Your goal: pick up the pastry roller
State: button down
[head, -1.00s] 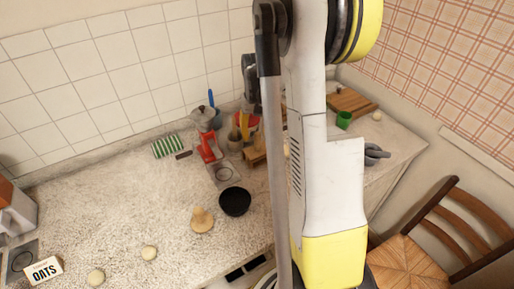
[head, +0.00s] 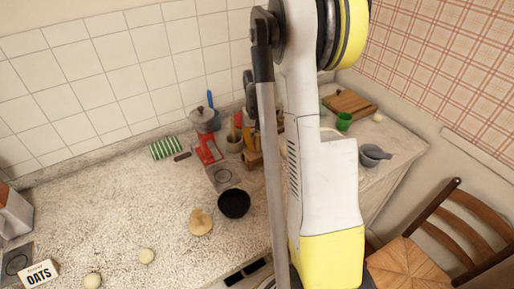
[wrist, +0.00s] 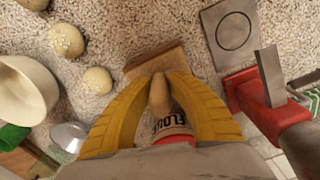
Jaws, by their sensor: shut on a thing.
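In the wrist view, my gripper (wrist: 160,82) has its two yellow fingers closed on a tan wooden piece, which looks like the pastry roller (wrist: 160,98). Only a rounded, upright part of it shows between the fingertips. In the head view my own arm covers most of the gripper and the held piece.
A wooden block (wrist: 155,60) lies just beyond the fingertips. A jar marked flour (wrist: 174,130) is beneath the gripper. A red tool (wrist: 265,110) is at right, a pale bowl (wrist: 25,90) at left. A black bowl (head: 234,203) sits on the counter, clear at left.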

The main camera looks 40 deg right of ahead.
aim_at(257, 134)
jog(key=shift+r, duration=0.1)
notch_tip(257, 134, up, 4)
jog(key=shift+p, duration=0.7)
jog(key=s+d+r+p, duration=0.2)
jog(key=s+r, duration=0.4)
jog(key=s, duration=0.5)
jog(key=shift+d+r, duration=0.4)
jog(key=shift+d, duration=0.3)
